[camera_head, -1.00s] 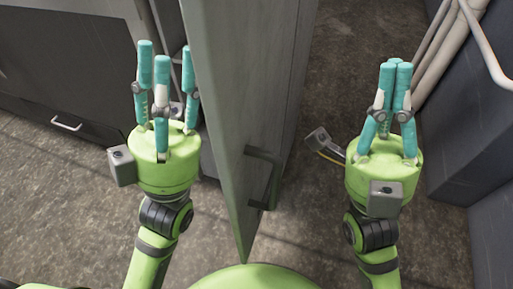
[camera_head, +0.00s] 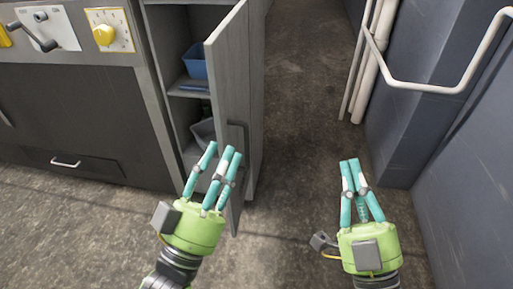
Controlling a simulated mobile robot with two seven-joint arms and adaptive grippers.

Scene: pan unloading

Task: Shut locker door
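A blue bin (camera_head: 195,62) and a grey bin (camera_head: 203,132) sit on the locker shelves. A dark cabinet (camera_head: 70,115) with a yellow knob stands at left. White pipes (camera_head: 370,60) and a blue-grey wall block (camera_head: 425,110) stand at right. The floor between is clear.

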